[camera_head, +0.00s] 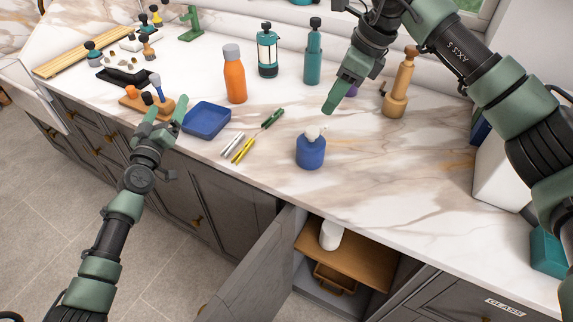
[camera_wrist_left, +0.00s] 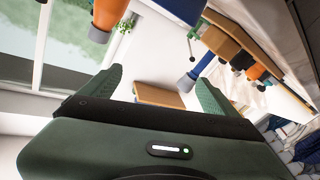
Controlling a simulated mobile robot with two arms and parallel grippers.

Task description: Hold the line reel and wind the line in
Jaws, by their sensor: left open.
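I cannot make out a line reel or its line for certain in either view. My left gripper (camera_head: 166,110) is open and empty at the counter's front edge, beside a wooden block with coloured knobs (camera_head: 140,105) and left of a blue tray (camera_head: 207,120). In the left wrist view its two fingers (camera_wrist_left: 157,92) stand apart, with nothing gripped between them. My right gripper (camera_head: 338,92) hangs over the counter behind a blue pot with a pale top (camera_head: 311,152). Its fingers overlap in the view, so their opening is hidden.
Green and yellow tools (camera_head: 243,150) lie mid-counter. A cabinet door (camera_head: 255,270) hangs open below. The right counter is largely clear.

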